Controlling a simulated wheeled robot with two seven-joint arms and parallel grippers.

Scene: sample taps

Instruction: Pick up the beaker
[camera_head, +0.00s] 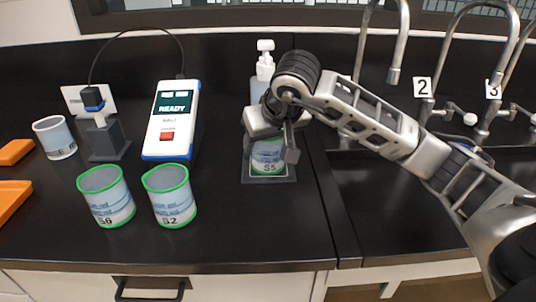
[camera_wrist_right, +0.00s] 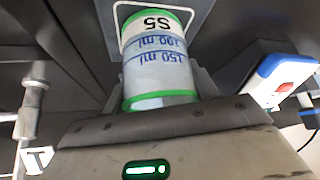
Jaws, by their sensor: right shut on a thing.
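The beaker labelled S5 (camera_head: 268,157) has green bands and stands upright on a dark square pad (camera_head: 268,180) with a pale outline, near the counter's middle. My right gripper (camera_head: 272,138) reaches down over it from the right and is shut on it. In the right wrist view the S5 beaker (camera_wrist_right: 158,60) sits between the fingers, its label and volume marks showing. The fingers hide part of its upper wall in the head view. My left gripper is in neither view.
Beakers S6 (camera_head: 106,197) and S2 (camera_head: 170,196) stand left at the front. A pump bottle (camera_head: 264,68) stands behind. Taps 2 and 3 and a sink (camera_head: 400,200) are right.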

